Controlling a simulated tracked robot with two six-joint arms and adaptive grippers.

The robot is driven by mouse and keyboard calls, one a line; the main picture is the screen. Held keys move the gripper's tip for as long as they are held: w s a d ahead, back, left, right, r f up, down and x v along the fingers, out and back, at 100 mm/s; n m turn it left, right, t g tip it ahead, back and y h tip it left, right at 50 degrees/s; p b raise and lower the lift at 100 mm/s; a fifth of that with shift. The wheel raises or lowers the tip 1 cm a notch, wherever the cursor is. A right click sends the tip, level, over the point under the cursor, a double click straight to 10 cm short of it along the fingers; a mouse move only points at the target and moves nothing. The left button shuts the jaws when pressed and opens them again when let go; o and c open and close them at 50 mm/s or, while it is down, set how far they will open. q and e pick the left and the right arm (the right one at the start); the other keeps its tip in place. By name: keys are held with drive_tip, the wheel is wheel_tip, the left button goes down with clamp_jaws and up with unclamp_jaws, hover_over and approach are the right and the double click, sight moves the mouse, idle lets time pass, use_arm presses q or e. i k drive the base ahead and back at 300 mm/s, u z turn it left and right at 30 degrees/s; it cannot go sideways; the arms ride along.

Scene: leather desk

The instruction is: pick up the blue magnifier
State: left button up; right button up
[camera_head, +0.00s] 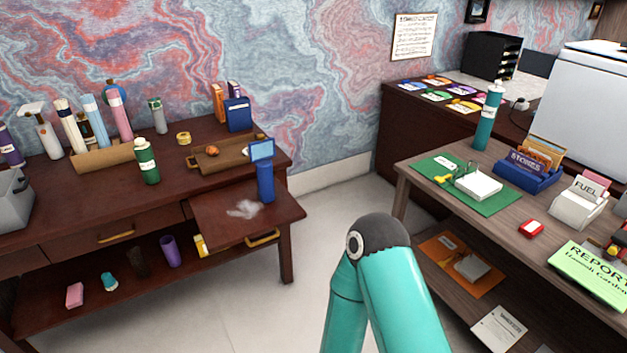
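A blue upright object (265,182) with a pale square pane at its top looks like the blue magnifier. It stands at the right side of the pulled-out wooden board (285,213) of the left desk, near the desk's right end. A whitish patch (243,209) lies on the board just left of it. A teal arm of mine rises from the bottom centre, with a dark rounded joint at its top, right of and nearer than the blue object. Neither of my grippers shows.
The left desk (60,205) holds several bottles in a tan rack, a green bottle (147,161), a wooden tray (200,165) and blue and orange boxes. The right table (505,222) holds a green mat, a teal bottle and stationery. Pale floor (340,205) lies open between them.

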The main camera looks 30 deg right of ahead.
sight(264, 170)
drive_tip(key=z, duration=0.3)
drive_tip(key=i, duration=1)
drive_tip(key=u, duration=0.05)
